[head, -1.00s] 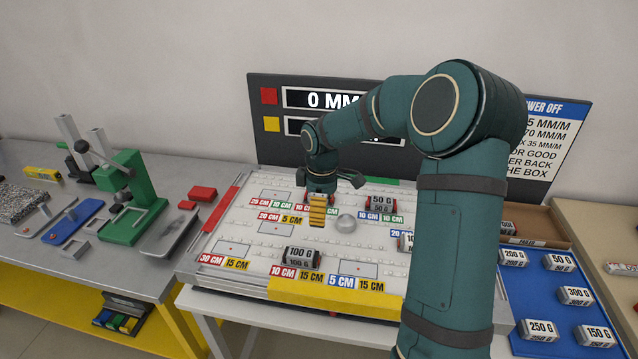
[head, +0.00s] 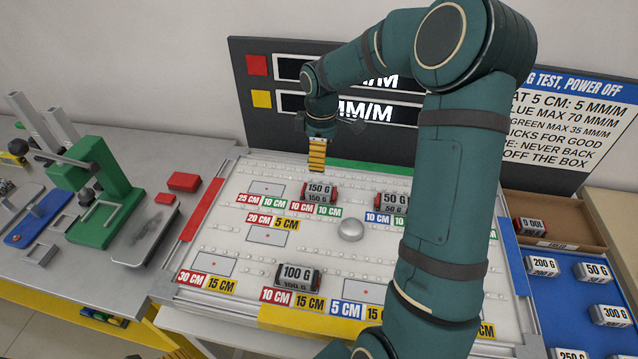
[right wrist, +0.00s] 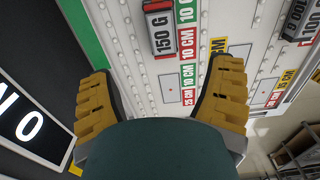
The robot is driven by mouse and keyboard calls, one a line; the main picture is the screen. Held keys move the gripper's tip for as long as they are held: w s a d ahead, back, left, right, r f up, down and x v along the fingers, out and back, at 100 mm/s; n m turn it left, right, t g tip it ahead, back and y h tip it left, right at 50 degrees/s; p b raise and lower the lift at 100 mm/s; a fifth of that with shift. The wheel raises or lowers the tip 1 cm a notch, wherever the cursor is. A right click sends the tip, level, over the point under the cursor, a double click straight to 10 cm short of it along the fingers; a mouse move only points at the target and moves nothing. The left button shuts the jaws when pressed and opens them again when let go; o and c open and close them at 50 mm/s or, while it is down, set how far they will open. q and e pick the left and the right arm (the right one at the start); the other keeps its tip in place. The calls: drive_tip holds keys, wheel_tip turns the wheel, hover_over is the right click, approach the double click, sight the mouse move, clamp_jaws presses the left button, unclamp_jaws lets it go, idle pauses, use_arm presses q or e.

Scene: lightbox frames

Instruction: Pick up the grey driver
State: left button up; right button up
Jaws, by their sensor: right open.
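I cannot make out a grey driver in either view. Grey blocks with red ends and weight labels stand on the white board (head: 225,232): a 150 G block (head: 318,193), a 50 G block (head: 393,203) and a 100 G block (head: 298,277). A grey dome (head: 350,230) sits between them. My right gripper (head: 317,155) is above the far edge of the board, behind the 150 G block. In the right wrist view its yellow fingers (right wrist: 160,75) are spread and empty, with the 150 G block (right wrist: 162,32) beyond them. My left gripper is not in view.
A dark panel (head: 240,90) stands behind the board. A green press (head: 95,205) and red blocks (head: 184,181) are on the left table. A blue tray (head: 560,300) with weight blocks and a brown box (head: 550,215) are at right. My arm hides part of the board.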

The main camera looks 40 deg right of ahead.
sight(321, 189)
wheel_tip(321, 189, down, 14)
drive_tip(key=shift+a+r+b, duration=0.1)
drive_tip(key=shift+r+b, duration=0.05)
drive_tip(key=shift+b, duration=0.15)
idle(0.3)
